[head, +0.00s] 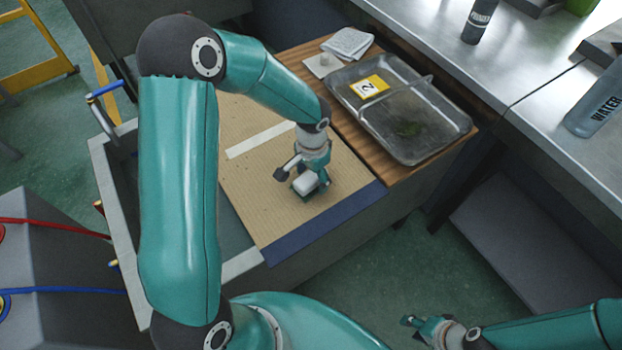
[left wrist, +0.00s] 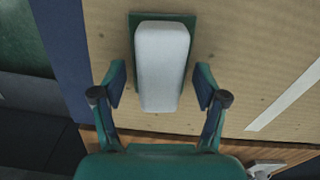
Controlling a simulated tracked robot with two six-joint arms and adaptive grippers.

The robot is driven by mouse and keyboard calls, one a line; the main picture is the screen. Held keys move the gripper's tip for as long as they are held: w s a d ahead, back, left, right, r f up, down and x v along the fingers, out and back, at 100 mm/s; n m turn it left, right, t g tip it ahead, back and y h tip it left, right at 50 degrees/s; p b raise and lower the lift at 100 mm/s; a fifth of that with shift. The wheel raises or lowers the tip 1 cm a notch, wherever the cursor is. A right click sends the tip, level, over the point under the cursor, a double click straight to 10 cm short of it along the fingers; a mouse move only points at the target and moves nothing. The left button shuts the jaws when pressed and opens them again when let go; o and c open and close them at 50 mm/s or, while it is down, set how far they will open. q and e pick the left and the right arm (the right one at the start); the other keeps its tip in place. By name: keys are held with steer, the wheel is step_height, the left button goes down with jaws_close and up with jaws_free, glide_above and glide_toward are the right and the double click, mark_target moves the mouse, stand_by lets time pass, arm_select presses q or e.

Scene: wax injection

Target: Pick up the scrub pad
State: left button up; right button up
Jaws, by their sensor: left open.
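The scrub pad (left wrist: 162,65) is a white block on a dark green base, lying on the tan board. In the left wrist view it sits between the fingers of my left gripper (left wrist: 161,84), which is open, with a gap on both sides. In the head view the pad (head: 305,185) shows partly under my left gripper (head: 303,178), which points down over the board. My right gripper (head: 424,325) is at the lower right of the head view, far from the pad; its jaws are too small to judge.
The tan board (head: 250,195) has a white stripe and a blue front edge (head: 325,222). A metal tray (head: 440,138) with a yellow label stands on a wooden surface to the right. A folded cloth (head: 348,43) lies behind. A water bottle (head: 598,103) lies on the metal bench.

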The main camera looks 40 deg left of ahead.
mark_target(312, 175)
arm_select(q)
steer(key=shift+c, duration=0.3)
steer(key=c, duration=1.2)
steer(key=shift+r, duration=0.1)
step_height(312, 175, up, 20)
steer(key=shift+f, duration=0.1)
